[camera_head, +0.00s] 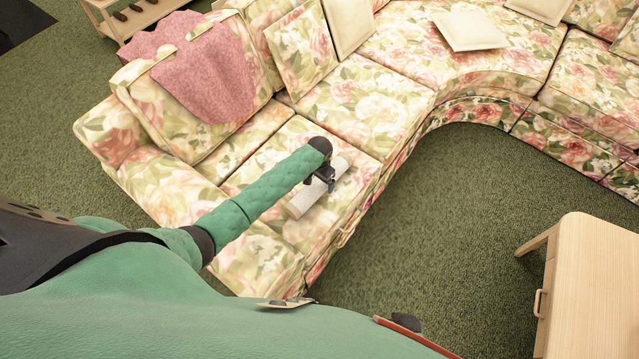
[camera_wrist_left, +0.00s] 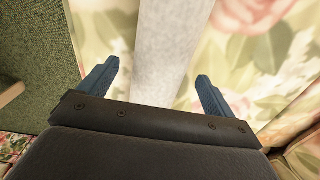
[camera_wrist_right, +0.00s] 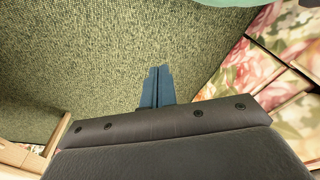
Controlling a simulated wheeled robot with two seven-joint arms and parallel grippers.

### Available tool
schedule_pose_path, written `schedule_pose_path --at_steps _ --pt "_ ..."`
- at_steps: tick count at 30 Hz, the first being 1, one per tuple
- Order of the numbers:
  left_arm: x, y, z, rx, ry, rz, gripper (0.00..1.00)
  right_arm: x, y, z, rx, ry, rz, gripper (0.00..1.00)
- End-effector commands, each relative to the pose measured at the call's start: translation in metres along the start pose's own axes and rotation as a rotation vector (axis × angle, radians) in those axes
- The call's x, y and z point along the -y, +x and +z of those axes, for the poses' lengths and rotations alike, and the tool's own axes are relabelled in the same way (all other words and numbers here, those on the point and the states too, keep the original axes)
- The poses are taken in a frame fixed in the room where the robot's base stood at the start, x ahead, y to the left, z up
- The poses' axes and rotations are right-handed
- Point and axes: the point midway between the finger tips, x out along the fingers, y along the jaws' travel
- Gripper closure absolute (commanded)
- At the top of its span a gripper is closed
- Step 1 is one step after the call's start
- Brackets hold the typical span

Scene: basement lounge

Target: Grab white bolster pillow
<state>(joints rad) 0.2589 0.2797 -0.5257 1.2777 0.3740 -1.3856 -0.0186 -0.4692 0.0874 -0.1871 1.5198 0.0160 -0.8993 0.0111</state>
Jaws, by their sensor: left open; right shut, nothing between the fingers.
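The white bolster pillow (camera_head: 304,202) lies on the seat of the floral sofa (camera_head: 362,102), partly hidden by my left gripper (camera_head: 326,184). In the left wrist view the bolster (camera_wrist_left: 168,50) runs between the two blue fingers of my left gripper (camera_wrist_left: 158,85). Those fingers are open, one on each side of it, with a gap to each side. I cannot tell how far above the seat they are. My right gripper (camera_wrist_right: 157,85) shows in the right wrist view with its fingers together and empty, over green carpet.
A pink throw (camera_head: 205,75) drapes over the sofa's left back. Cream cushions (camera_head: 469,31) lie further along the sofa. A light wooden table (camera_head: 590,285) stands at the right. Green carpet (camera_head: 450,190) is clear between the sofa and the table.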

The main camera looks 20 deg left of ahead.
Motion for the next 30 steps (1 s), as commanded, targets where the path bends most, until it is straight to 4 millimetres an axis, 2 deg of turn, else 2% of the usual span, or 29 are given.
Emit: schedule_pose_path --at_steps 6,15,21,24,30 --pt "-0.001 0.021 0.000 0.000 0.000 0.001 0.10 -0.004 0.012 0.006 -0.006 -0.003 0.005 1.00" --pt "0.000 0.025 0.000 0.000 0.001 0.000 0.10 -0.004 0.015 0.007 -0.008 -0.004 0.006 1.00" --pt "0.000 0.025 0.000 0.000 0.001 0.000 0.49 -0.004 0.015 0.007 -0.007 -0.004 0.006 1.00" --pt "0.000 0.024 0.000 -0.001 0.000 0.000 0.66 -0.004 0.015 0.008 -0.006 -0.004 0.006 1.00" --pt "0.000 0.024 0.000 -0.001 0.000 0.000 0.66 -0.004 0.015 0.008 -0.005 -0.004 0.006 1.00"
